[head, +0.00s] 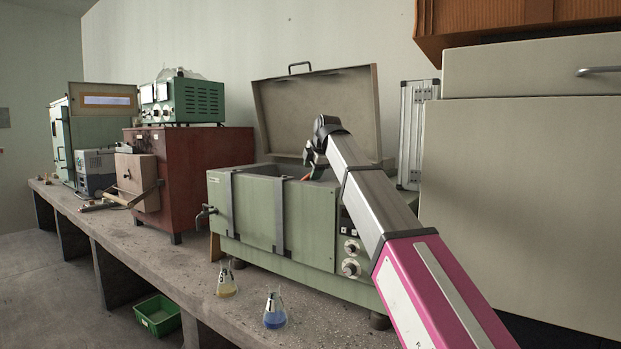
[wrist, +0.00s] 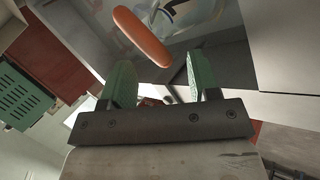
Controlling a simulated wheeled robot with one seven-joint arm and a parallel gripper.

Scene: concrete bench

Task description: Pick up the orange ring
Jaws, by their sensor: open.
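The orange ring (wrist: 142,37) shows in the wrist view as a long rounded orange bar, as if seen near edge-on. It lies past my fingertips, toward the left finger, and not between the fingers. My gripper (wrist: 160,62) has two green fingers standing apart, with nothing held between them. In the head view my gripper (head: 312,162) is at the opening of the green metal bath (head: 255,212), whose lid is raised. A small orange patch (head: 305,178) shows there beside the gripper; the bath's front wall and my arm hide most of the inside.
The raised lid (head: 318,110) stands behind my gripper. A yellow flask (head: 226,284) and a blue flask (head: 275,314) stand on the bench in front of the bath. A red-brown cabinet (head: 210,155) is to the left, and a large pale cabinet (head: 530,190) to the right.

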